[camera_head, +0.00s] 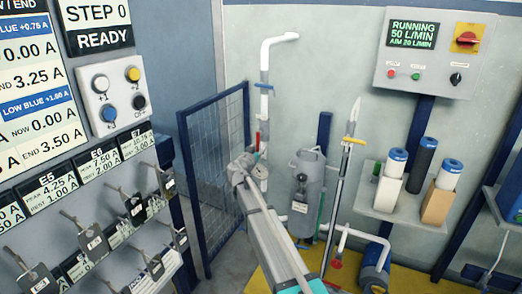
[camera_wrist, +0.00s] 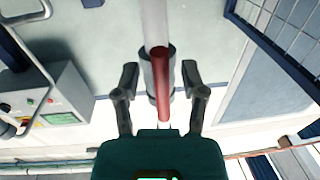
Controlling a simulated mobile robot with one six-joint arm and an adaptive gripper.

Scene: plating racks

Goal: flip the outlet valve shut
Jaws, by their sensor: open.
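A red lever (camera_head: 257,141) shows on the white pipe (camera_head: 264,75) left of the grey tank; I take it for the outlet valve, though I see no label. In the wrist view the red lever (camera_wrist: 162,85) lies roughly along the pipe (camera_wrist: 155,22), in front of a grey valve body (camera_wrist: 147,75). My gripper (camera_wrist: 159,72) is open, with one finger on each side of the lever and gaps showing on both sides. In the head view my gripper (camera_head: 243,168) is beside the pipe, just below the lever, its fingers hard to make out.
A blue mesh fence (camera_head: 215,160) stands left of the pipe. A control box (camera_head: 425,55) and a shelf with filter cartridges (camera_head: 400,210) are further right.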

